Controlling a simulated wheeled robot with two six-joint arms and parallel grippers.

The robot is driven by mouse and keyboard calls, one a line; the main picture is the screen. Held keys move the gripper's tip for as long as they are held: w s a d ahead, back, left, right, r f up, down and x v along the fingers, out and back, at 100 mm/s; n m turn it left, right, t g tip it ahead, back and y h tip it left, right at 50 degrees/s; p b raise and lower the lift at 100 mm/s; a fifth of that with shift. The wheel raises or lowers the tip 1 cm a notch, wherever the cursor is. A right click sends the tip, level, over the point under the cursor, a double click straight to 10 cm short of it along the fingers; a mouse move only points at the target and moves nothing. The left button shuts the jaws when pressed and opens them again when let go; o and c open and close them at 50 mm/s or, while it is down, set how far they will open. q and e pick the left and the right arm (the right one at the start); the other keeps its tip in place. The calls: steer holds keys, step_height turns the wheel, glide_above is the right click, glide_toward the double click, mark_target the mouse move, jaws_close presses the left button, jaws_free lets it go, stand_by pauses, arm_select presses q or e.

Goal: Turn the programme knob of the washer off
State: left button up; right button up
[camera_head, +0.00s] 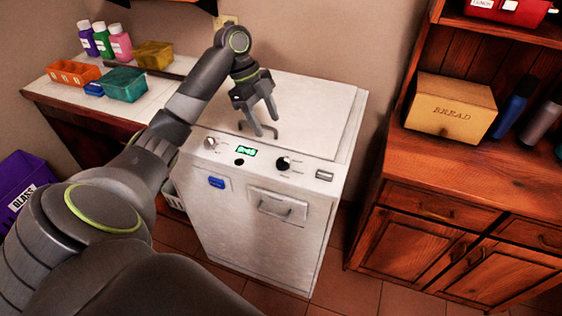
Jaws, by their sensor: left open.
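The washer (262,235) is a white box-shaped machine with a control panel along its front top edge. The panel has a pale knob (210,143) at the left, a green lit display (246,152), a small black round button (239,162) and a black knob (284,163) right of centre. Which knob is the programme knob I cannot tell, as the labels are too small to read. My left gripper (266,127) is over the washer top, just behind the panel, with fingers apart and pointing down. It is empty and apart from both knobs. My right gripper is not in view.
A blue latch (217,183) and a drawer handle (275,208) are on the washer front. A white counter (55,95) with bottles and bins stands left. A wooden cabinet (450,170) with a bread box (450,107) stands right. The washer top is otherwise clear.

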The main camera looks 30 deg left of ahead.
mark_target(282, 158)
arm_select(q)
steer(key=x, duration=1.1)
steer(key=shift+p, duration=0.3)
steer(key=shift+d+f, duration=0.2)
steer(key=shift+f, duration=0.2)
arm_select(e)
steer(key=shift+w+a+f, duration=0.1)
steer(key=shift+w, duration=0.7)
arm_select(q)
steer(key=c, duration=0.9)
steer(key=shift+c, duration=0.2)
